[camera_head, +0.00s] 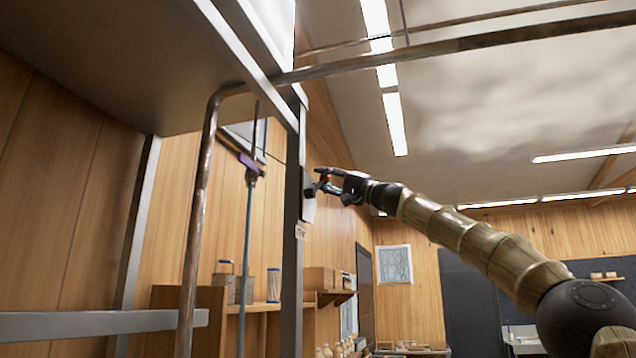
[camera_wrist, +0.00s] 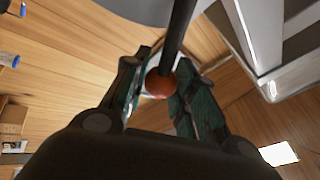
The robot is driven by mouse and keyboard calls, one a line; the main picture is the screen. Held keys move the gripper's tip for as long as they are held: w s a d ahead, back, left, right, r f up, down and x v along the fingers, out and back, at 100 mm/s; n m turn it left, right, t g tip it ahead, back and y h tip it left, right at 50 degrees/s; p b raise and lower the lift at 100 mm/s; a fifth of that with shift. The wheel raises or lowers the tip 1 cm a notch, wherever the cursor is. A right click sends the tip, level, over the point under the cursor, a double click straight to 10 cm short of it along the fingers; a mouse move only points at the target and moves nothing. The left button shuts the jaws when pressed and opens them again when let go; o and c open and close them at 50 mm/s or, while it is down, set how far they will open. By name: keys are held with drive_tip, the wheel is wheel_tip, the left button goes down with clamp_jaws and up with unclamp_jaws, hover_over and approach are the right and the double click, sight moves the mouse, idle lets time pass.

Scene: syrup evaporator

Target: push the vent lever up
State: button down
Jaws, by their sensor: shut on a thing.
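The vent lever shows in the wrist view as a dark rod with a red-orange knob (camera_wrist: 160,84) at its end. My gripper (camera_wrist: 158,92) has its two green-padded fingers on either side of the knob, shut on it. In the head view my gripper (camera_head: 326,183) reaches from the right to the steel post, with a bit of red between its fingers. A light plate (camera_head: 308,205) on the post sits just behind the fingertips. A small label (camera_head: 300,232) is below the plate. The lever's rod is mostly hidden by my gripper in the head view.
The steel post (camera_head: 291,270) stands close left of my gripper. A rusty pipe (camera_head: 196,210) runs up and across above the arm. A large metal pan (camera_head: 110,65) overhangs at upper left. Wooden shelves with cans (camera_head: 273,285) are behind. Room right of the post is open.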

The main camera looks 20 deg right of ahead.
drive_tip(key=shift+r, duration=0.1)
drive_tip(key=c, duration=1.1)
unclamp_jaws()
drive_tip(key=shift+v, duration=6.15)
drive_tip(key=shift+d, duration=0.1)
